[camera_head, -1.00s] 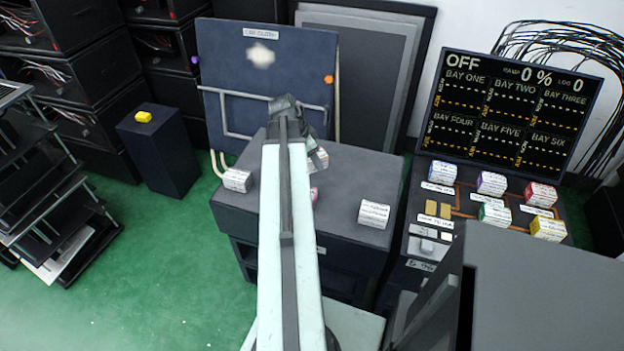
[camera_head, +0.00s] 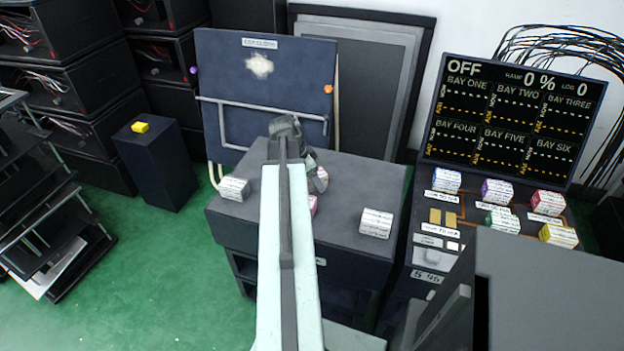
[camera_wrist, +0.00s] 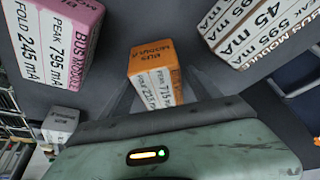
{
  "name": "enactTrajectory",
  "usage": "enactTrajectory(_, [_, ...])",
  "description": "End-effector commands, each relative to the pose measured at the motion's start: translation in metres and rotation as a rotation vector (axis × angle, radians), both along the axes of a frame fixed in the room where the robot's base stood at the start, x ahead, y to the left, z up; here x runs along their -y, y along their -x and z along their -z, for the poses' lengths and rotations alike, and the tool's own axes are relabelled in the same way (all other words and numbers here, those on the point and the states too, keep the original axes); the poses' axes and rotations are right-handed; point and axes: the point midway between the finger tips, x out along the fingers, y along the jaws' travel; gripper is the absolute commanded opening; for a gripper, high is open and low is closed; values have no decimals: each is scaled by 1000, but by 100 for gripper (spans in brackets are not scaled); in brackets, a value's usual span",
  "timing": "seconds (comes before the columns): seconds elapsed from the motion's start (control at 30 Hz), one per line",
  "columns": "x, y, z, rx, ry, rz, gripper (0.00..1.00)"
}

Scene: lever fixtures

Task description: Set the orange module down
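The orange module (camera_wrist: 153,58) has an orange top and white printed sides. In the wrist view it sits between the two dark fingers of my gripper (camera_wrist: 158,88), which touch its sides. My gripper (camera_head: 300,155) is over the dark bench (camera_head: 345,185) in the head view. The orange module (camera_head: 320,179) shows there as a small tilted block, partly hidden by my arm. I cannot tell whether its underside touches the bench. A pink module (camera_head: 312,205) is on the bench close by, half hidden; it is large in the wrist view (camera_wrist: 55,40).
White-sided modules stand on the bench at left (camera_head: 234,188) and right (camera_head: 376,223). A panel with a rail (camera_head: 265,90) stands behind. At right, a console (camera_head: 450,220) carries several coloured modules; its board (camera_head: 510,120) reads OFF. A yellow piece (camera_head: 140,127) tops a pedestal (camera_head: 160,165).

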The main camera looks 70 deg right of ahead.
Motion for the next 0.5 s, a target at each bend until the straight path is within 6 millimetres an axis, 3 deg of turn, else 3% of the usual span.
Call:
enactTrajectory(0.27, [0,0,-1,0,0,-1,72])
enactTrajectory(0.5, [-6,-5,-26,0,0,-2,72])
